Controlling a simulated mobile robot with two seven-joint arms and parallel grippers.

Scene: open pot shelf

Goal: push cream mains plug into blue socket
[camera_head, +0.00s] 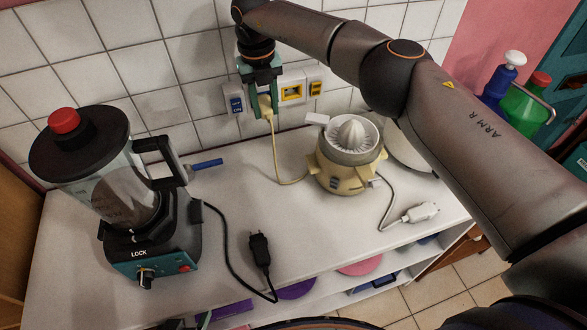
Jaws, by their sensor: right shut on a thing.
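My right gripper (263,98) reaches down from the top and is shut on the cream mains plug (266,105) close to the tiled wall. The plug's cord (275,150) hangs to the counter and runs to the cream citrus juicer (342,170). The blue socket (236,103) sits in a white frame on the wall, just left of the gripper. The gripper hides the wall behind the plug, and the plug's pins cannot be seen.
A blender (120,190) stands left, with a black plug (260,248) in front. A white plug (421,212) lies right. Bottles (525,105) stand far right.

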